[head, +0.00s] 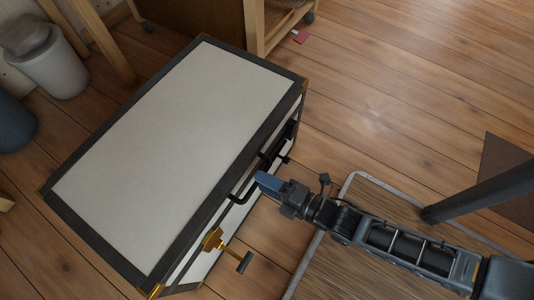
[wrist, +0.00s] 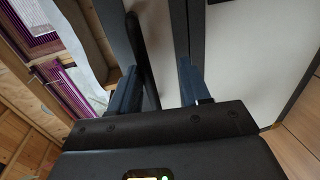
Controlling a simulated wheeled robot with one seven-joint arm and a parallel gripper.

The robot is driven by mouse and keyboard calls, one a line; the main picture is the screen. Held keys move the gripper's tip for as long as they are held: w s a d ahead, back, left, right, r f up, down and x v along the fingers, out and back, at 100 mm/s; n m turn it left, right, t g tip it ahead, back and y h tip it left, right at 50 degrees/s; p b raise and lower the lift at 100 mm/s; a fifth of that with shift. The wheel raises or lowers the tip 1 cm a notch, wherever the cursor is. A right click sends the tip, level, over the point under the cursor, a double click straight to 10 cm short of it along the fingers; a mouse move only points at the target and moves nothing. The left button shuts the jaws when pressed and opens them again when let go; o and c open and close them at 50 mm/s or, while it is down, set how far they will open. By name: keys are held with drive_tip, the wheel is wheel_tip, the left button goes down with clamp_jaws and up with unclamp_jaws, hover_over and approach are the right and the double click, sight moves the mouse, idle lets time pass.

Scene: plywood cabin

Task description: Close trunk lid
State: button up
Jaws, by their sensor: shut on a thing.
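The trunk has a pale lid (head: 170,140) with dark borders and brass corners, lying broadly flat over its body in the head view. A dark gap shows along its right front side, so I cannot tell whether it is fully shut. A black bar handle (head: 235,198) is on that front side, and a brass latch (head: 212,240) sits nearer. My gripper (head: 262,180) reaches this side from the right.
A wood-slatted platform with a metal rim (head: 335,210) lies right of the trunk. A wooden stand (head: 255,25) is close behind it. A white bin (head: 48,60) stands at left. Plank floor (head: 390,80) is open at upper right.

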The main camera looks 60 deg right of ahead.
drive_tip(key=shift+o, duration=0.6)
drive_tip(key=shift+s+a+f, duration=0.1)
drive_tip(key=shift+s+f, duration=0.2)
drive_tip(key=shift+f, duration=0.1)
drive_tip(key=shift+s+r, duration=0.1)
drive_tip(key=s+r+p, duration=0.2)
drive_tip(key=s, duration=0.5)
